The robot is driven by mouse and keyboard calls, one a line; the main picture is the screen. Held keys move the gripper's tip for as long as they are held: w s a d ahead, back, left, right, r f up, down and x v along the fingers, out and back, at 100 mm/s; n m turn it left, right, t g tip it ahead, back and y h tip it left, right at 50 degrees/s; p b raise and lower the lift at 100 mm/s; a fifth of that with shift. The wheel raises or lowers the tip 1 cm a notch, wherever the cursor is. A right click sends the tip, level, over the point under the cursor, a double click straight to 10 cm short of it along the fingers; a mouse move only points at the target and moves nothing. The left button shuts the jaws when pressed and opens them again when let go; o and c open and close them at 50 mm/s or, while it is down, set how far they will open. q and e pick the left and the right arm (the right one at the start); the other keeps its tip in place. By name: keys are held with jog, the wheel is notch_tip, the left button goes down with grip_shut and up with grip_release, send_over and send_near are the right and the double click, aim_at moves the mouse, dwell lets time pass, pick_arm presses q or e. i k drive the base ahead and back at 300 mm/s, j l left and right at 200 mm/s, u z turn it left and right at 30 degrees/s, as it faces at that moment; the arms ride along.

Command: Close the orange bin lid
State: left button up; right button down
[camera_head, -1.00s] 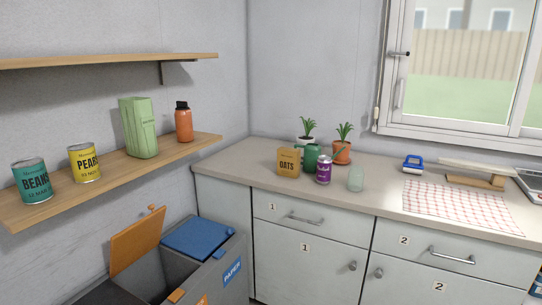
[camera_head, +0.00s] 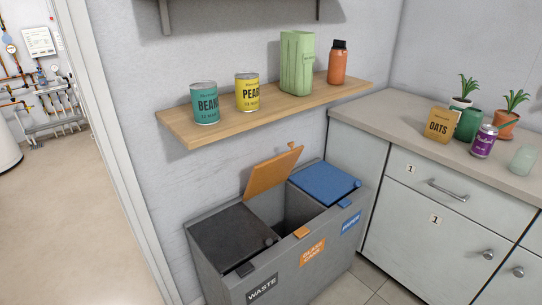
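The orange bin lid (camera_head: 271,174) stands raised and tilted back toward the wall, with a small orange knob at its upper right corner. It belongs to the middle compartment of the grey bin unit (camera_head: 228,268), whose front label (camera_head: 312,252) reads glass and cans. That compartment's dark opening shows below the lid. An orange tab (camera_head: 301,232) sits on the front rim. The black waste lid (camera_head: 230,237) at left and the blue paper lid (camera_head: 325,182) at right lie shut. Neither of my grippers is in view.
A wooden shelf (camera_head: 181,124) above the bins holds a beans can (camera_head: 205,103), a pears can (camera_head: 247,92), a green carton (camera_head: 297,63) and an orange bottle (camera_head: 338,63). The counter (camera_head: 405,133) stands right of the bins. Open floor (camera_head: 60,215) shows through a doorway at left.

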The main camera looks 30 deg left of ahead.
aim_at(266, 174)
jog(key=j+z, duration=0.1)
jog(key=j, duration=0.5)
jog(key=j+z, duration=0.1)
jog(key=j, duration=0.5)
jog(key=j+z, duration=0.15)
jog(key=j, duration=0.45)
jog(key=k+j+z, duration=0.1)
jog(key=j, duration=0.45)
jog(key=k+j+z, duration=0.1)
jog(key=j, duration=0.5)
jog(key=k+j+z, duration=0.1)
jog(key=j, duration=0.45)
jog(key=k+j, duration=0.15)
jog(key=j, duration=0.15)
jog(key=k+j+z, duration=0.1)
jog(key=j, duration=0.25)
jog(key=k, duration=0.1)
